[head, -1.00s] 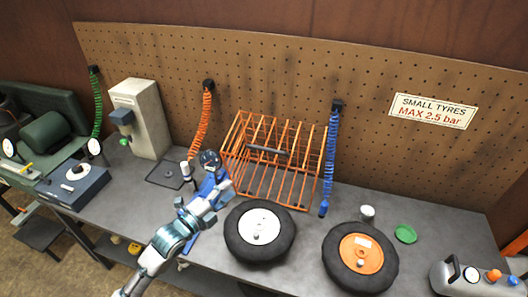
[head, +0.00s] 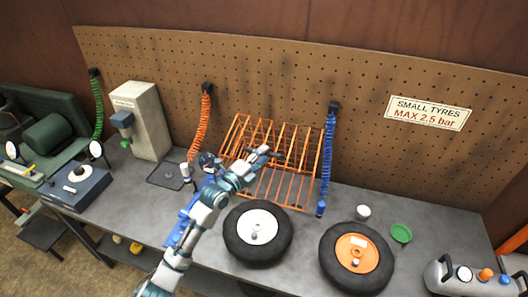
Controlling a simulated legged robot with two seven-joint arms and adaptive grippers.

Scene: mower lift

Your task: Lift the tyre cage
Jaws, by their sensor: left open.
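The tyre cage (head: 295,170) is an orange wire cage standing on the grey bench against the pegboard, in the middle of the head view. My left arm reaches in from the lower left, and my left gripper (head: 267,154) is in front of the cage's upper front, where its dark handle is. The gripper is open. It covers most of the handle, and I cannot tell whether the fingers touch it or are around it. My right gripper is not in view.
A white-hubbed tyre (head: 258,233) and an orange-hubbed tyre (head: 356,258) lie on the bench (head: 190,215) in front of the cage. An orange coiled hose (head: 199,125) hangs left of the cage, a blue one (head: 327,155) close at its right.

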